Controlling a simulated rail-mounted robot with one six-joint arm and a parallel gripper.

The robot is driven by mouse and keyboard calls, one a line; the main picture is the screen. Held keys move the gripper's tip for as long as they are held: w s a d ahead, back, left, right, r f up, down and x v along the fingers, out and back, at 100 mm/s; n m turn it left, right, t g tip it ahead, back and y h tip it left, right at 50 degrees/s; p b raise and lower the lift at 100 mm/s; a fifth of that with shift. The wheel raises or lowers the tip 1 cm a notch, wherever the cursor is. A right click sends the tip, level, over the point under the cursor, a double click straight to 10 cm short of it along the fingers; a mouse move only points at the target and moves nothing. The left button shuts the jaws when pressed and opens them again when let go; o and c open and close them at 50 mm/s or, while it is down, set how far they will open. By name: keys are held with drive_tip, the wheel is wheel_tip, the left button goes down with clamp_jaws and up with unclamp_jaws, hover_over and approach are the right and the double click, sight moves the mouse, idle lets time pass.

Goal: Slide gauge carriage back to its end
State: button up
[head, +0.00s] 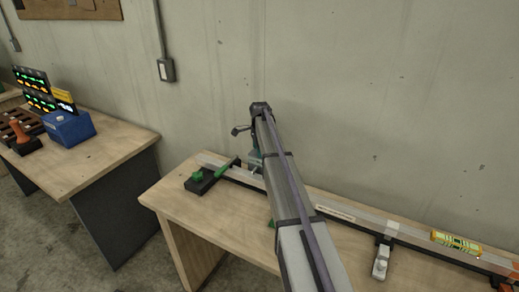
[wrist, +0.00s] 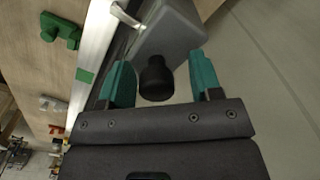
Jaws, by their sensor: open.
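A grey block with a black knob (wrist: 155,80), which looks like the gauge carriage (wrist: 168,38), sits beside a long silver rail (wrist: 97,42) in the wrist view. My gripper (wrist: 160,62) is open, with one teal finger on each side of the knob. I cannot tell whether either finger touches it. In the head view my arm covers most of the carriage area, and only a bit of my teal gripper (head: 255,160) shows near the rail's left part. The rail (head: 405,236) runs along the back of the wooden bench.
A green and black clamp (head: 200,180) is at the rail's left end. A white-handled clamp (head: 381,262) and a yellow-green level (head: 456,243) are to the right. The concrete wall (head: 400,100) stands close behind. Another bench (head: 85,165) is at left with a blue box (head: 70,127).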

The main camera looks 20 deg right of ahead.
wheel_tip(320, 180, up, 11)
drive_tip(key=p, duration=1.1)
drive_tip(key=shift+r, duration=0.1)
drive_tip(key=shift+f, duration=0.2)
drive_tip(key=shift+n, duration=0.5)
drive_tip(key=s+a+f+n+b, duration=0.4)
drive_tip(key=s+a+n, duration=0.2)
drive_tip(key=s, duration=0.6)
drive_tip(key=s+a+f+n+b, duration=0.3)
drive_tip(key=s+a+n, duration=0.3)
drive_tip(key=s+a, duration=0.4)
drive_tip(key=s+a+f+n+b, duration=0.4)
drive_tip(key=s+a, duration=0.4)
drive_tip(key=s, duration=0.8)
drive_tip(key=n+b, duration=0.1)
drive_tip(key=n, duration=0.1)
drive_tip(key=shift+f+n, duration=0.35)
drive_tip(key=shift+n, duration=0.05)
